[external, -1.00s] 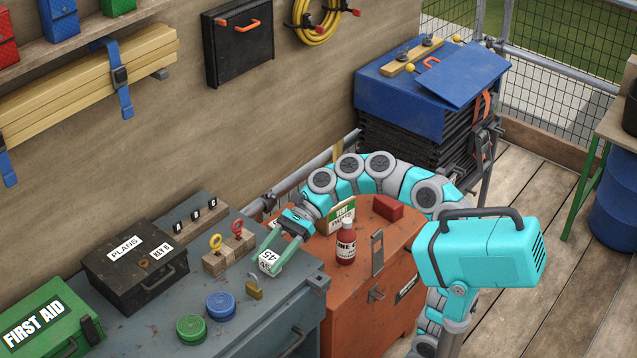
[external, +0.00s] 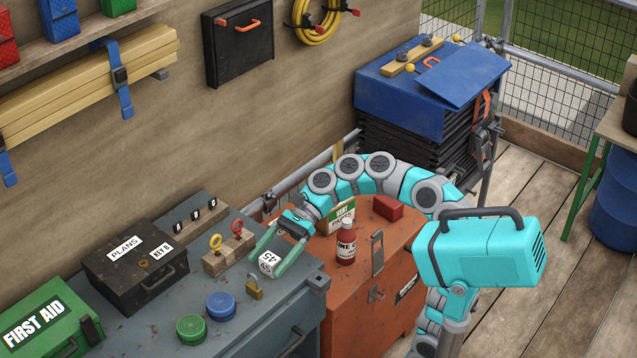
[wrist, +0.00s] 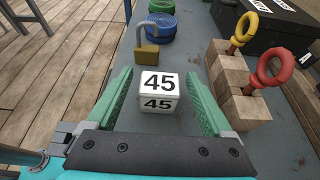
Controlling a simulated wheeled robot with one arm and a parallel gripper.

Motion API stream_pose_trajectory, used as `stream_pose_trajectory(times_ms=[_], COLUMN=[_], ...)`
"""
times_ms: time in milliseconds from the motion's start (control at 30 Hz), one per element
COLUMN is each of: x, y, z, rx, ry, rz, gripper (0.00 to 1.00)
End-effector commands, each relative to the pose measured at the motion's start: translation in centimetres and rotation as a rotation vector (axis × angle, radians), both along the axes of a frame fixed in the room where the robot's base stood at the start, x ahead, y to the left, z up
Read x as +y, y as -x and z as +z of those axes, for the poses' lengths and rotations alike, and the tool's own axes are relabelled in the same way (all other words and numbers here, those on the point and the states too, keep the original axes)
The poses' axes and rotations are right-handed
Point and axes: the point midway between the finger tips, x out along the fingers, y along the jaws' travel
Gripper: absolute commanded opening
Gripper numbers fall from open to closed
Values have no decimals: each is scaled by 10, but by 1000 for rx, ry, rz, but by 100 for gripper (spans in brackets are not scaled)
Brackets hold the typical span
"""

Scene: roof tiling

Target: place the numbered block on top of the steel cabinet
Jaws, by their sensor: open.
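The numbered block (external: 269,264), white with a black 45, sits upright on top of the grey steel cabinet (external: 160,306), close to its right end. In the wrist view the block (wrist: 158,92) shows 45 on its top and near faces, with the cabinet top (wrist: 188,62) around it. My gripper (external: 265,267) is open, with its green fingers low on either side of the block. In the wrist view a gap shows between each finger and the block. The block's underside is hidden.
A brass padlock (external: 255,288) and a wooden holder with ring-handled pegs (external: 229,250) stand near the block. Blue (external: 221,305) and green (external: 191,329) lids lie further left. The orange cabinet (external: 345,300) adjoins on the right, with a red bottle (external: 347,243) on it.

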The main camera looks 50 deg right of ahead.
Motion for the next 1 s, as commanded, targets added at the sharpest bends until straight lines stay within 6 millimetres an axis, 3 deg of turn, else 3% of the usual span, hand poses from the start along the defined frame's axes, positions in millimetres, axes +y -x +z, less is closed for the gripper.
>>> stream_pose_trajectory(times_ms=[600,1000], x=[-98,-111], y=[-1,0], z=[42,46], rx=[-4,1], ry=[0,0], rz=[-5,2], gripper=[86,86])
